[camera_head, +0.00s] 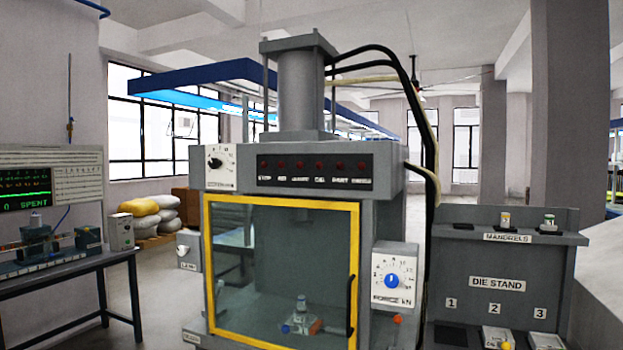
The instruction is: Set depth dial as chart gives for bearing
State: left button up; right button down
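A grey press (290,180) stands in the middle. At its upper left is a white dial plate with a black knob (215,163); its lower label is too small to read surely, so I cannot tell that it is the depth dial. At its right side is a white dial labelled FORCE kN with a blue knob (392,281). A bearing cannot be made out; a small piece on a fixture (301,304) shows through the press's glass door. No chart is clearly readable; a pale board with fine print (80,180) hangs at the left. Neither gripper is in view.
The yellow-framed door (283,203) looks shut. A die stand (497,253) with mandrels stands at the right. A bench (70,268) with equipment and a green-text screen (25,190) is at the left. Sacks (150,212) lie behind. Floor is free between bench and press.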

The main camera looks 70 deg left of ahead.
aim_at(214, 164)
jog(key=u, duration=2.7)
jog(key=z, duration=2.8)
jog(key=k+j, duration=0.1)
jog(key=j, duration=0.25)
jog(key=k+j+u, duration=0.1)
jog(key=j, duration=0.25)
